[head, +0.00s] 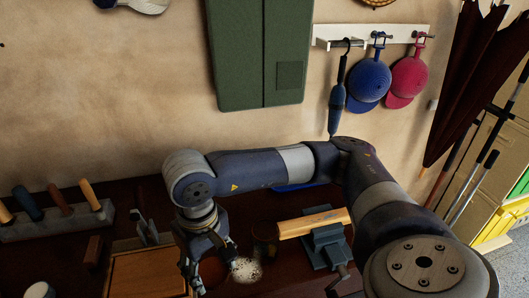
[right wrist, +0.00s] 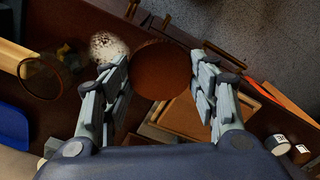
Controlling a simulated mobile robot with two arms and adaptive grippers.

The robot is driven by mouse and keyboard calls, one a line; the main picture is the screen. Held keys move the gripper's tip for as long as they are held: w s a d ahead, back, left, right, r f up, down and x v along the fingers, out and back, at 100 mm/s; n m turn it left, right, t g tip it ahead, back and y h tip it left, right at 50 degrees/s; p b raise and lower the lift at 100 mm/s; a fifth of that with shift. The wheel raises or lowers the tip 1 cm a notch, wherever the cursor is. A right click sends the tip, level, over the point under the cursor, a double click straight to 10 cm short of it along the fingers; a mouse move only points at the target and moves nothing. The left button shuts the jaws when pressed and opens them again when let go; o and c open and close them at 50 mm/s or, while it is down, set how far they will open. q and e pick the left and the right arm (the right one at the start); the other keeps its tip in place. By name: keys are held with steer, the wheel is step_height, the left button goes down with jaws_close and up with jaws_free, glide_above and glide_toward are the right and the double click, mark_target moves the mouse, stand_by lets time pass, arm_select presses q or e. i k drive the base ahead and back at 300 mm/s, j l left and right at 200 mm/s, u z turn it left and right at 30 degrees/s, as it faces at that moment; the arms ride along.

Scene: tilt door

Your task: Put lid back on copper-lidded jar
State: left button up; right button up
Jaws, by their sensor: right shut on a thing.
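My right gripper (head: 208,268) is low over the workbench in the head view. In the right wrist view its fingers (right wrist: 160,68) are shut on the round copper-brown lid (right wrist: 160,72), one finger on each side. An open, clear brownish glass jar (right wrist: 48,78) stands to the left of the gripper in the right wrist view, apart from the lid. The jar shows dimly in the head view (head: 265,238), right of the gripper. My left gripper is not in view.
A white speckled ball (head: 247,268) lies between gripper and jar. A vise (head: 328,246) holding a wooden piece (head: 314,222) stands right of the jar. A wooden tray (head: 147,274) lies left of the gripper, and a tool rack (head: 52,228) stands farther left.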

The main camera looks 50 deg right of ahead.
mark_target(266, 233)
steer(key=k+l+z, duration=0.1)
steer(key=l, duration=0.2)
steer(key=k+l+z, duration=0.1)
steer(key=k+l, duration=0.15)
steer(key=k+l+z, duration=0.15)
steer(key=l, duration=0.15)
steer(key=k+l+z, duration=0.1)
steer(key=l, duration=0.25)
